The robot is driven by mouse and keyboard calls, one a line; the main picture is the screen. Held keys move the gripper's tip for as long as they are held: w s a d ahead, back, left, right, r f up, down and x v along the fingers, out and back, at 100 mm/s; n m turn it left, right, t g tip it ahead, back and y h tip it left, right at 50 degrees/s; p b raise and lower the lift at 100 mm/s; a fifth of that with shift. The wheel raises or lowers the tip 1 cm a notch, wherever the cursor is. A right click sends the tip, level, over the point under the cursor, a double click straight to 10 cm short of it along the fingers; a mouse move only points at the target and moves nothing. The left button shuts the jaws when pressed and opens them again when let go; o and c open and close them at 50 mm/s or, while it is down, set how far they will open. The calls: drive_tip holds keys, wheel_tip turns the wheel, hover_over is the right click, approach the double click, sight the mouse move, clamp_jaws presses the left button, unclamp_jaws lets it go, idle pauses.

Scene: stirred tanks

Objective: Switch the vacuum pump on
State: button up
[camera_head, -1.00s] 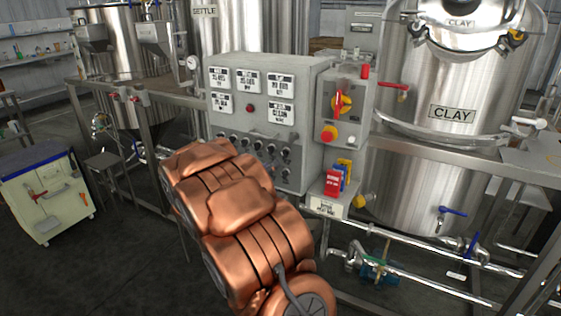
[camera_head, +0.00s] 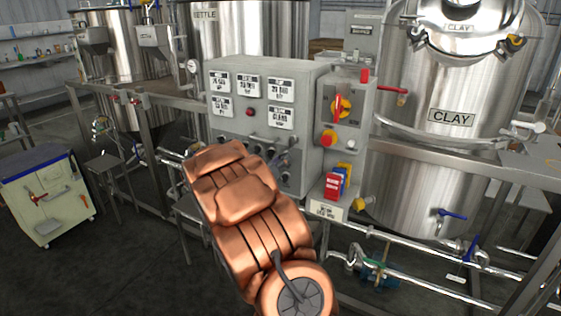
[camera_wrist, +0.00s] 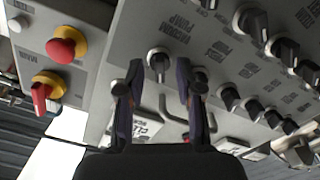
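The grey control panel (camera_head: 306,84) stands in the middle of the head view, with rows of black rotary knobs on its lower part. In the wrist view the panel shows close up and turned round. My gripper (camera_wrist: 159,78) is open there, its two dark fingers apart. One black knob (camera_wrist: 159,62) shows in the gap just beyond the fingertips; I cannot tell whether they touch it. In the head view my copper arm hides the gripper and some knobs.
More knobs (camera_wrist: 253,22) crowd the panel to the right in the wrist view. A grey box with a red-and-yellow switch (camera_head: 341,106) and a red mushroom button (camera_head: 328,138) adjoins the panel. The clay tank (camera_head: 433,160) and pipes (camera_head: 420,243) stand to the right.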

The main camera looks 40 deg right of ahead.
clamp_jaws()
idle(0.5)
drive_tip(key=shift+m+b, duration=4.25)
drive_tip(key=shift+m, duration=1.75)
